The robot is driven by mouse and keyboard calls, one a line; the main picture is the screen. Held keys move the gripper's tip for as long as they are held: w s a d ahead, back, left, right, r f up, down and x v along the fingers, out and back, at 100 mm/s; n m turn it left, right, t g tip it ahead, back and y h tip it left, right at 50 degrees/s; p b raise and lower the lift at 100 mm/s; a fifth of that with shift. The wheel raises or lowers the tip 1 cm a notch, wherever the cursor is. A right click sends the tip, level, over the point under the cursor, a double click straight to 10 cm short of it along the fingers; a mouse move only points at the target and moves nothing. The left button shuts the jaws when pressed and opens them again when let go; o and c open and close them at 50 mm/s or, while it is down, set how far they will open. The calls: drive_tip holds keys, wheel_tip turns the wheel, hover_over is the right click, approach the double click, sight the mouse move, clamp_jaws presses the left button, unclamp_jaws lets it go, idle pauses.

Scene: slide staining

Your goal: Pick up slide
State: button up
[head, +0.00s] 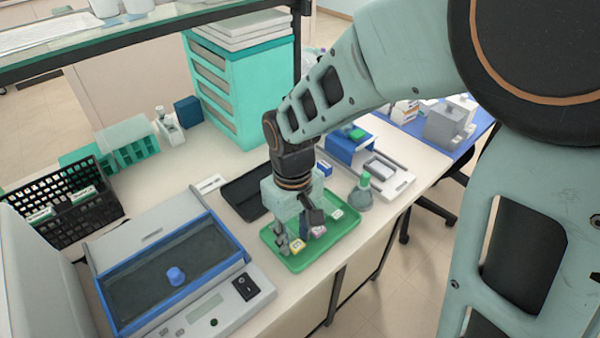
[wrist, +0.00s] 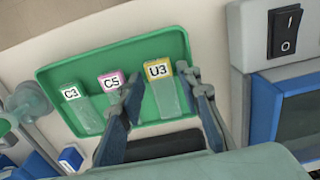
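A green tray (head: 293,265) in the head view holds three glass slides; it also shows in the wrist view (wrist: 140,48). The wrist view shows a slide with a yellow label U3 (wrist: 159,71), a slide with a pink label C5 (wrist: 112,80) and a slide with a white label C3 (wrist: 72,95), side by side. My gripper (wrist: 162,86) is open above the tray. Its fingers appear on either side of the U3 slide, the left one overlapping part of the C5 slide. I cannot tell whether the fingers touch anything. My gripper (head: 298,232) partly hides the slides in the head view.
A grey device with a blue rim (head: 180,270) stands left of the tray. A dark tray (head: 245,192) lies behind it. A flask with a green stopper (head: 361,192) stands to its right. A black rack (head: 85,210) is at the far left.

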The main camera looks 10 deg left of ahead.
drive_tip(key=shift+f, duration=0.15)
clamp_jaws()
